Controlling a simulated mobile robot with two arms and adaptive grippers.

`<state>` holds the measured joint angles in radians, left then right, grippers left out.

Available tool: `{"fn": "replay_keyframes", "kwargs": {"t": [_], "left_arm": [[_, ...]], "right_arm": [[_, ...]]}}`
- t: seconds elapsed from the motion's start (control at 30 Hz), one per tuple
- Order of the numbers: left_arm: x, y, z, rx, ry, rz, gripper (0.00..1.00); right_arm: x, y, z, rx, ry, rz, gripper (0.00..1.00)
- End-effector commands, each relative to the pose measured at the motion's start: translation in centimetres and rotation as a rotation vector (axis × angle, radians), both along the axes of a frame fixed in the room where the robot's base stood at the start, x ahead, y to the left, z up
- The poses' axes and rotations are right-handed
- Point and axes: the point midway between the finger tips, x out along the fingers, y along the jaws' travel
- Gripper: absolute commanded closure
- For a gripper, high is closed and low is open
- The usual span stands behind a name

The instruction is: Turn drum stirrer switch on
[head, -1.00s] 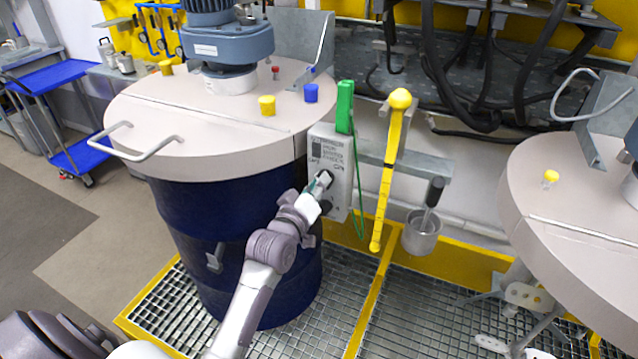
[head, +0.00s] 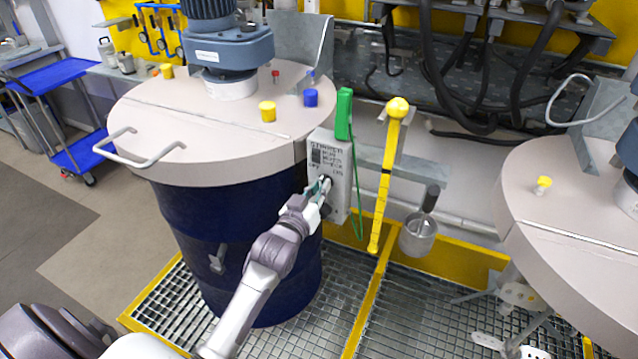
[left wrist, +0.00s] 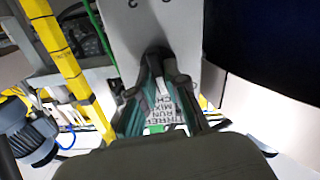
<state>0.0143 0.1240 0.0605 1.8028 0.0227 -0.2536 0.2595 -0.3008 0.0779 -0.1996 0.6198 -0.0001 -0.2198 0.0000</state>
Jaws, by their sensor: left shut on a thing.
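The grey stirrer switch box (head: 341,178) is mounted beside the drum (head: 232,235), with printed lettering on its front. My left gripper (head: 325,184) is at the lower front of the box, its fingers closed around the dark switch knob. In the left wrist view the box (left wrist: 140,25) fills the middle, and both fingers of the left gripper (left wrist: 158,72) close on the dark knob (left wrist: 157,54). The fingers hide most of the knob, so I cannot tell its setting. My right gripper is not in view.
A green-handled tool (head: 344,115) and a yellow dipstick (head: 385,180) hang right of the box. A metal cup (head: 418,236) hangs further right. The drum lid (head: 215,120) overhangs close to my left arm. A second lidded drum (head: 575,215) stands at right.

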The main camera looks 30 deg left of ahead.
Motion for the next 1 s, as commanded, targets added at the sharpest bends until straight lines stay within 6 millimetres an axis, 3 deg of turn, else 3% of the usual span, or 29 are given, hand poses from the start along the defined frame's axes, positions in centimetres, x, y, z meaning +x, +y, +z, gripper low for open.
{"fn": "replay_keyframes", "kwargs": {"t": [0.6, 1.0], "left_arm": [[0.0, -0.3, 0.0, 0.574, 0.033, -0.001, 1.0], [0.0, -0.4, -0.1, 0.809, 0.046, 0.0, 1.0]], "right_arm": [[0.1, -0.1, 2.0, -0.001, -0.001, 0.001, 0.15], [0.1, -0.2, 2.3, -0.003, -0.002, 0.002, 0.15]]}}
